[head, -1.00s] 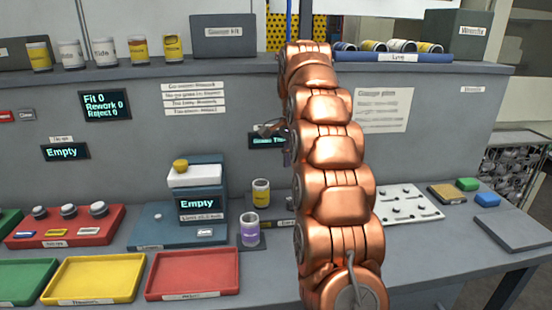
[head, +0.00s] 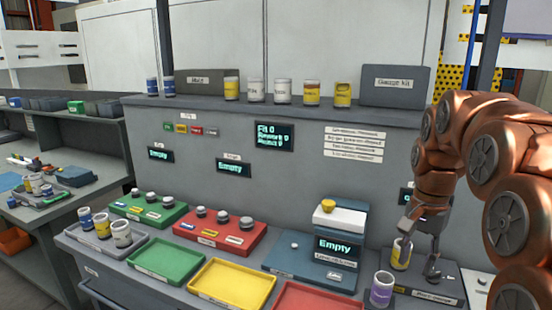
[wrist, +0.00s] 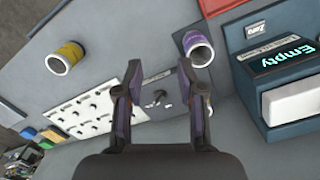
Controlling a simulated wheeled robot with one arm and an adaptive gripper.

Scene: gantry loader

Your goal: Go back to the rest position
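My gripper (head: 420,245) hangs from my copper arm at the right of the head view, over the right end of the bench. In the wrist view my gripper (wrist: 160,68) has its two fingers spread with nothing held between them. A yellow-labelled can (head: 399,255) appears beside the fingers in the head view; in the wrist view this can (wrist: 66,58) lies left of them, apart. A purple-labelled can (head: 381,290) stands at the front; in the wrist view the purple can (wrist: 197,48) appears just beyond the right fingertip. Whether it touches is unclear.
Green (head: 165,262), yellow (head: 232,288) and red (head: 318,299) trays line the bench front. A grey tray (head: 75,236) holds several cans at left. A blue gauge station (head: 340,222) reads "Empty". Several cans stand on the upper shelf (head: 290,108). Another bench (head: 75,155) is at far left.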

